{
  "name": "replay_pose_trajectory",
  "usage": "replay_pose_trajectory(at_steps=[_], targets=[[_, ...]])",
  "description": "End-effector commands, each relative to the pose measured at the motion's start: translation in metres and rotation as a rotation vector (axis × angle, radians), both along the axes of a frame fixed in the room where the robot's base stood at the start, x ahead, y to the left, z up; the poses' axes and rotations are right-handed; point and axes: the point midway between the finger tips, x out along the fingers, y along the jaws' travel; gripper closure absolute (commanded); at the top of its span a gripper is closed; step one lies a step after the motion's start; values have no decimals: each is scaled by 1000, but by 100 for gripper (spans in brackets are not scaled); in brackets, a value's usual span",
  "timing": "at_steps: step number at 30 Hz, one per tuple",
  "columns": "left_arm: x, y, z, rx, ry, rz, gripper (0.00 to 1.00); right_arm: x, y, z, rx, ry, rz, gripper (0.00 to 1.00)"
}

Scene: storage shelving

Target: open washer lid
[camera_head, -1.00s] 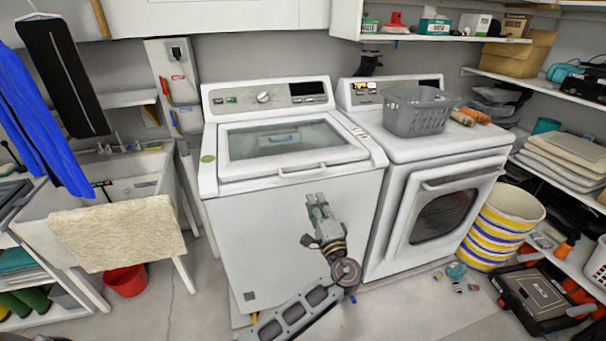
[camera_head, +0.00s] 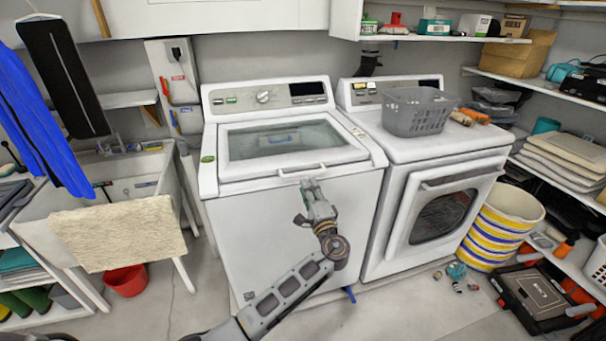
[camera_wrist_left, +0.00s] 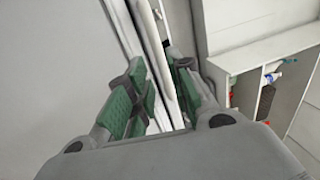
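The white washer (camera_head: 290,235) stands in the middle of the head view. Its lid (camera_head: 232,172), with a glass window, is closed. A light handle (camera_head: 302,170) runs along the lid's front edge. My left gripper (camera_head: 309,183) is just below and in front of this handle, pointing up at it. In the left wrist view, its green-padded fingers (camera_wrist_left: 160,95) are apart, with white edges of the washer front beyond and between them. I cannot tell whether they touch the handle. My right gripper is not in view.
A dryer (camera_head: 430,215) with a grey basket (camera_head: 418,110) on top stands right of the washer. A sink (camera_head: 150,180) with a towel (camera_head: 118,232) is at left. A wall cabinet (camera_head: 220,15) hangs above and behind the washer. The floor in front is mostly clear.

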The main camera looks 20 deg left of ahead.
Motion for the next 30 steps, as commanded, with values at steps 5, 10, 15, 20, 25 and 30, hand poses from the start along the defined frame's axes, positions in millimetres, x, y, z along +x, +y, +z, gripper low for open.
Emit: replay_pose_trajectory(at_steps=[5, 10, 15, 20, 25, 30], targets=[[20, 14, 6, 1, -2, 1, 78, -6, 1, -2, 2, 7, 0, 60], [38, 25, 9, 0, -1, 1, 78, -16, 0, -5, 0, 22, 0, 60], [51, 34, 12, 0, -1, 1, 78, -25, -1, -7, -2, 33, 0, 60], [58, 39, 13, -1, 0, 0, 78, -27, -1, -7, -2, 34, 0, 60], [60, 40, 14, -1, 0, 0, 78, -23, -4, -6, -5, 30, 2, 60], [59, 40, 14, -1, 0, 0, 78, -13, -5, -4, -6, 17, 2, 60]])
